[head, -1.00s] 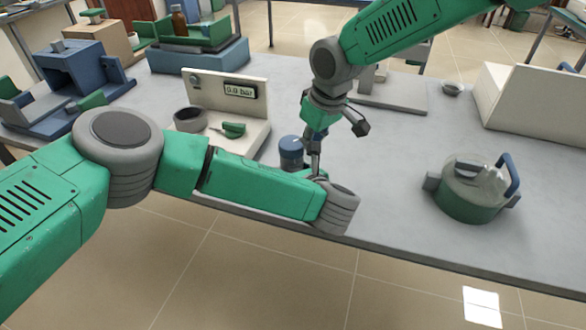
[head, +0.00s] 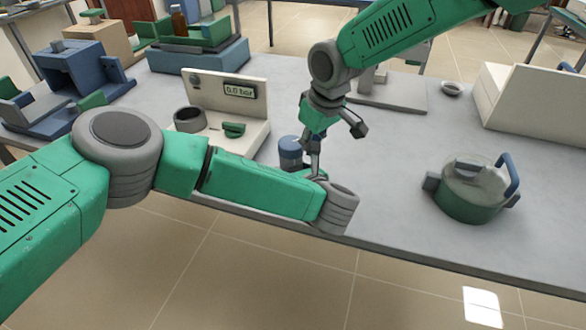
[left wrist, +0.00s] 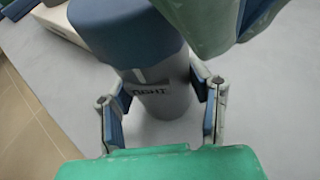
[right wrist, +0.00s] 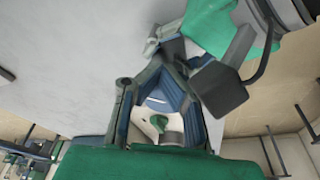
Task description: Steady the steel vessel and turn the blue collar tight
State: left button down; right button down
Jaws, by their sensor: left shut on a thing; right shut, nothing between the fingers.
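The steel vessel is a grey cylinder (left wrist: 165,108) with a dark label reading like "TIGHT" in the left wrist view. The blue collar (left wrist: 125,30) caps it; in the head view the collar (head: 290,145) shows near the table's front edge. My left gripper (left wrist: 160,92) has a finger on either side of the grey body and is shut on it, below the collar. In the head view my left forearm hides the vessel's lower part. My right gripper (right wrist: 166,58) is shut and empty. In the head view it is close beside the collar, at its right; contact cannot be told.
A cream gauge stand (head: 215,90) reading 0.0 bar, with a grey ring (head: 189,119) and a green handle (head: 233,130), stands behind the vessel. A green pot (head: 470,195) is at right. The table (head: 390,190) is clear between. Blue and green equipment (head: 80,70) stands at left.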

aim_at(299, 152)
jog(key=shift+s+a, duration=0.1)
jog(key=shift+a, duration=0.05)
jog(key=shift+s+a+f, duration=0.15)
jog(key=shift+s+a, duration=0.75)
jog(key=shift+s, duration=0.25)
jog(key=shift+a, duration=0.1)
jog(key=shift+w+a, duration=0.1)
jog(key=shift+a, duration=0.1)
jog(key=shift+r, duration=0.2)
